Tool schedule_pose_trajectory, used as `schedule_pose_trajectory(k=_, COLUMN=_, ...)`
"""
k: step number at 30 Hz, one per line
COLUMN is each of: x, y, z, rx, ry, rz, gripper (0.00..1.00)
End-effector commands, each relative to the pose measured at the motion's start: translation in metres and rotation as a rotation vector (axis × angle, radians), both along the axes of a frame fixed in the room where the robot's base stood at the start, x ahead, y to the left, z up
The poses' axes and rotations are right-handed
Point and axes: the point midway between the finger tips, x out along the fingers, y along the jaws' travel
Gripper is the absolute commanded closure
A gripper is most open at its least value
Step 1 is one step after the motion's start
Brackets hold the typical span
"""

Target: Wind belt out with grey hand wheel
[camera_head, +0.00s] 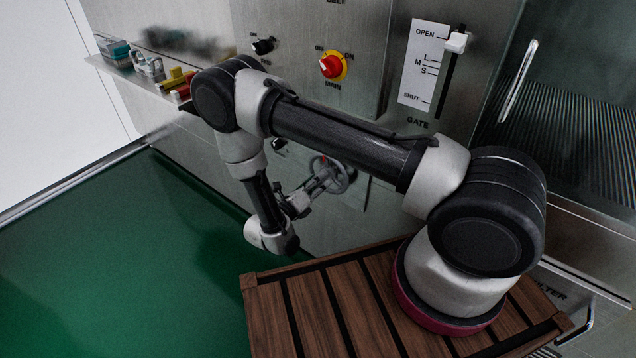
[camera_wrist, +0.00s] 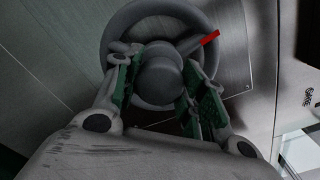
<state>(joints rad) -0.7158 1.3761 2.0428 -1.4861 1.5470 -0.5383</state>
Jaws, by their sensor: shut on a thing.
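The grey hand wheel (camera_head: 339,180) sits low on the steel front panel, partly hidden behind my gripper in the head view. In the wrist view the grey hand wheel (camera_wrist: 172,10) fills the upper middle, with its round hub (camera_wrist: 160,78) in the centre. A red mark (camera_wrist: 210,37) shows at its upper right. My gripper (camera_head: 318,185) reaches the wheel from the front left. In the wrist view my gripper (camera_wrist: 157,85) has its two green-padded fingers on either side of the hub, shut on it. The belt cannot be made out.
Above the wheel are a red and yellow main switch (camera_head: 332,66), a black knob (camera_head: 263,46) and the gate slider (camera_head: 457,42). A shelf (camera_head: 130,72) with small items is at upper left. A slatted wooden platform (camera_head: 335,310) stands below. The green floor (camera_head: 120,270) at left is clear.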

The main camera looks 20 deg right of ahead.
Motion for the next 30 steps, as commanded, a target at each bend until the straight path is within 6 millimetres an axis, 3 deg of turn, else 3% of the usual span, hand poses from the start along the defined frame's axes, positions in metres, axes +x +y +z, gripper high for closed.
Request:
schedule_pose_trajectory(k=15, x=0.0005, y=0.001, z=-0.0012, rx=-0.244, ry=0.338, rz=0.002, gripper=1.0)
schedule_pose_trajectory(k=30, x=0.0005, y=0.0011, z=-0.0016, rx=-0.327, ry=0.452, rz=0.003, gripper=1.0)
